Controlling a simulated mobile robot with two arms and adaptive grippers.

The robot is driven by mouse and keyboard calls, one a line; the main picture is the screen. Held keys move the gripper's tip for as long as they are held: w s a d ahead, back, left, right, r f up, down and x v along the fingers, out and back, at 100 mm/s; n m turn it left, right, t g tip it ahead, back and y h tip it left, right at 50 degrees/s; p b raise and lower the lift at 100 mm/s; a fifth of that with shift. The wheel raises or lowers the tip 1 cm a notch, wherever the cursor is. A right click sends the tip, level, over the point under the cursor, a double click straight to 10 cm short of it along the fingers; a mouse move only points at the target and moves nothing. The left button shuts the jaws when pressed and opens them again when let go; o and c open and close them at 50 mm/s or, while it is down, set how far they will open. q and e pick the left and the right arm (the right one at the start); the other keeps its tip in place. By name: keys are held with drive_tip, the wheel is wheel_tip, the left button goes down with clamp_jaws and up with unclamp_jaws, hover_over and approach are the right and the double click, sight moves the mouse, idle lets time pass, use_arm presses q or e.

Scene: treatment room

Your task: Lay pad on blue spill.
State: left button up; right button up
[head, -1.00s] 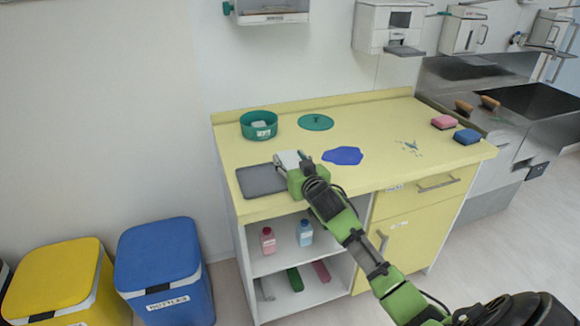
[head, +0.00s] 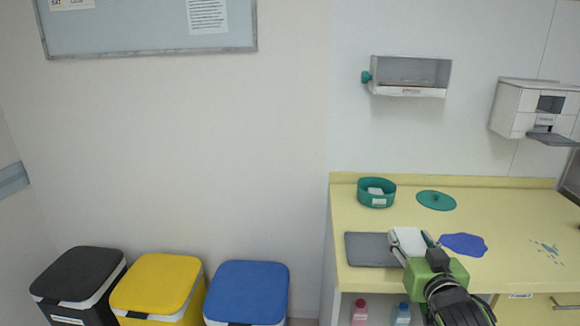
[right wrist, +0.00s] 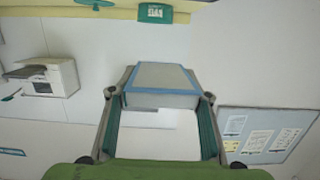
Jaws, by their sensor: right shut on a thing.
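The white pad (head: 408,240) is in my right gripper (head: 418,254), at the right edge of the dark grey tray (head: 369,250) on the yellow counter. The right wrist view shows the pad (right wrist: 160,78) with a blue border, between the two fingers of the right gripper (right wrist: 160,100). The blue spill (head: 464,244) lies on the counter just right of the gripper, with its outline in view. I cannot tell how high the pad is above the counter. My left gripper is not in view.
Small bluish splashes (head: 546,250) lie to the right. Black, yellow and blue bins (head: 247,290) stand left of the counter.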

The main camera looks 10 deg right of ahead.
drive_tip(key=s+a+f+n+y, duration=0.5)
drive_tip(key=s+a+f+y, duration=0.25)
drive_tip(key=a, duration=0.35)
drive_tip(key=s+a+r+n+g+y, duration=0.1)
drive_tip(key=s+a+r+n+y, duration=0.2)
drive_tip(key=s+a, duration=0.5)
drive_tip(key=w+d+f+m+t+h, duration=0.1)
drive_tip(key=w+d+f+m+h, duration=0.2)
drive_tip(key=w+d, duration=0.55)
drive_tip(key=w+d+r+m+h, duration=0.1)
drive_tip(key=w+d+r+h, duration=0.1)
drive_tip(key=d, duration=0.1)
drive_tip(key=w+d+r+m+h, duration=0.2)
drive_tip(key=d+h, duration=0.1)
drive_tip(key=w+d+r+m+h, duration=0.1)
drive_tip(key=w+d+r+h, duration=0.1)
drive_tip(key=w+d+r, duration=0.1)
drive_tip(key=shift+d+r+m, duration=0.1)
drive_tip(key=shift+d+m, duration=0.3)
drive_tip(key=shift+d, duration=0.15)
drive_tip(key=shift+d+r+h, duration=0.25)
drive_tip(key=shift+d+h, duration=0.05)
drive_tip(key=shift+h, duration=0.15)
